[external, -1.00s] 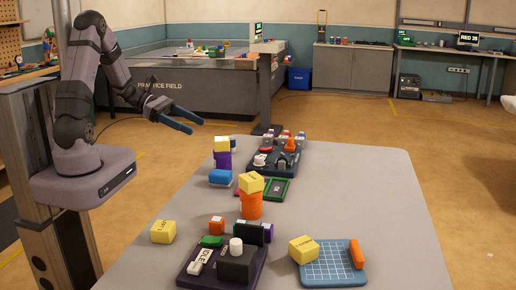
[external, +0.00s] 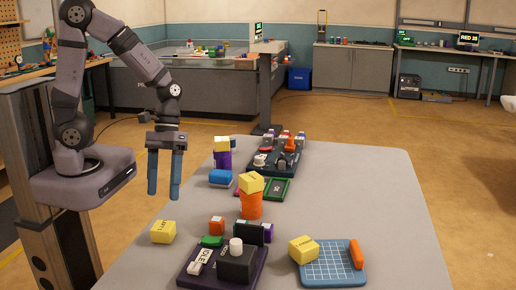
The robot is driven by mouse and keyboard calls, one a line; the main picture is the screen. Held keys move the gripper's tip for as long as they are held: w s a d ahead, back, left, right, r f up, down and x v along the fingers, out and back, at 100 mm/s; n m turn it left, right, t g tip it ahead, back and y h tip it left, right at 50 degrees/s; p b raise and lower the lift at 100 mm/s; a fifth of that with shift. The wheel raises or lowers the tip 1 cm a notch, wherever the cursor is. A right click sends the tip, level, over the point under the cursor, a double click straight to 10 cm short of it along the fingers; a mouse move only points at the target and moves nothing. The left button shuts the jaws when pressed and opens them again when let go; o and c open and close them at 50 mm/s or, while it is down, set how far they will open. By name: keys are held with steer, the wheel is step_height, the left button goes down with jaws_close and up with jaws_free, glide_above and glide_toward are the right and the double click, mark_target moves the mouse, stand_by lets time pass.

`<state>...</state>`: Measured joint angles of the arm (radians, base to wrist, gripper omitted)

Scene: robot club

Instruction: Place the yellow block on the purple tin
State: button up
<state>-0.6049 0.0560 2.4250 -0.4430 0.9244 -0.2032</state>
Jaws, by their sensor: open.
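A yellow block (external: 163,232) lies at the table's left edge, with dark lettering on it. A purple tin (external: 223,160) stands further back with a yellow block (external: 222,144) on top. Another yellow block (external: 250,183) sits tilted on an orange ribbed tin (external: 251,206). One more yellow block (external: 303,250) is at the left edge of a blue gridded mat (external: 333,268). My gripper (external: 163,196) is open and empty, with its blue fingers pointing down. In the picture it is above the left-edge block and apart from it.
A dark tray (external: 205,276) with a black box and white knob is at the front. A blue block (external: 221,177) is near the purple tin. The table's right side (external: 370,200) is clear.

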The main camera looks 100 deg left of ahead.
steer(key=d+m, duration=0.1)
steer(key=m, duration=0.1)
steer(key=m+y, duration=0.1)
steer(key=s+d+m+g+y, duration=0.1)
steer(key=m, duration=0.1)
steer(key=shift+d+f+m, duration=0.2)
steer(key=shift+d+m, duration=0.1)
steer(key=shift+d, duration=0.05)
steer(key=shift+d+m+y, duration=0.4)
steer(key=shift+m+y, duration=0.1)
steer(key=shift+m, duration=0.7)
steer(key=m, duration=0.1)
steer(key=d+m+y, duration=0.1)
steer(key=m, duration=0.2)
steer(key=shift+w+d+m+t+y, duration=0.2)
steer(key=shift+d+m+t+y, duration=0.1)
steer(key=shift+d+m, duration=0.1)
steer(key=shift+a+r, duration=0.1)
step_height(320, 180, up, 8)
steer(key=p, duration=0.7)
steer(key=shift+f+p, duration=0.25)
steer(key=shift+p, duration=0.05)
